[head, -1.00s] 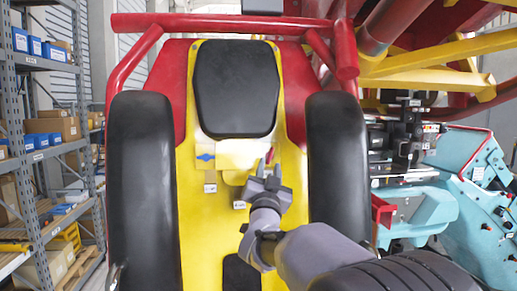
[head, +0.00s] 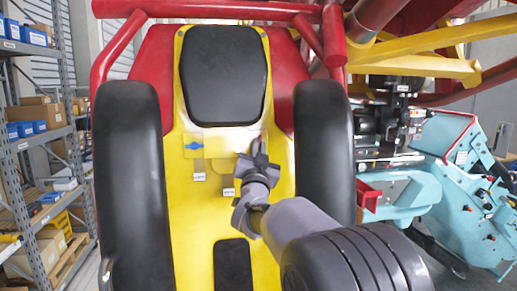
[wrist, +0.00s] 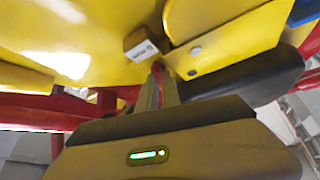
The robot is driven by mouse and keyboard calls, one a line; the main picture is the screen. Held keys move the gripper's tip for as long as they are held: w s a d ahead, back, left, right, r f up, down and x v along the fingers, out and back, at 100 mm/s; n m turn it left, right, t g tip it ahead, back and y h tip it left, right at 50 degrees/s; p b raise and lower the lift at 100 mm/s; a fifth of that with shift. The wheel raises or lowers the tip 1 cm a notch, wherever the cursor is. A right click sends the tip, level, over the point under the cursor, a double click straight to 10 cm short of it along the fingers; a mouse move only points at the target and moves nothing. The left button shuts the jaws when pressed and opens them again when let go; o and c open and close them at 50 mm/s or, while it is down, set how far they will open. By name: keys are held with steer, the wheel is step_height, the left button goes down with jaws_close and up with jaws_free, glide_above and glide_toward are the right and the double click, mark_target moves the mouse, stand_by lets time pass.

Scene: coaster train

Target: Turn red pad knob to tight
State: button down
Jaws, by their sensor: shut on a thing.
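The red pad knob (head: 261,147) shows as a small red bit at the tip of my gripper (head: 258,160), on the yellow seat front below the black back pad. My gripper points up at the panel and hides most of the knob. In the wrist view the red knob (wrist: 157,67) sits between the two grey fingertips of my gripper (wrist: 158,82), which are shut on it. A small white label block (wrist: 141,48) is right beside it.
A blue knob (head: 193,146) sits left on the same panel. Black side bolsters (head: 323,150) flank the seat, and a red bar (head: 205,10) crosses above. A shelf rack (head: 35,150) stands left; a teal machine (head: 450,180) stands right.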

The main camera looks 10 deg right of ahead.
steer(key=shift+m, duration=0.3)
steer(key=m+g+h+p, duration=0.1)
steer(key=m+g+p, duration=0.2)
steer(key=m, duration=0.2)
steer(key=r+m+g+h+p, duration=0.1)
steer(key=m+g+h+p, duration=0.1)
steer(key=m+g+p, duration=0.1)
steer(key=m+g+h+p, duration=0.1)
steer(key=m+g+p, duration=0.1)
steer(key=m+p, duration=0.3)
steer(key=shift+w+a+r+m+g+h, duration=0.1)
steer(key=shift+a+m+g+h, duration=0.1)
steer(key=shift+m, duration=0.6)
steer(key=shift+a+r+m+g+h, duration=0.1)
steer(key=shift+a+m+g, duration=0.1)
steer(key=shift+m, duration=0.6)
steer(key=shift+f, duration=0.1)
steer(key=c, duration=1.5)
jaws_free()
steer(key=shift+c, duration=0.2)
steer(key=shift+f, duration=0.1)
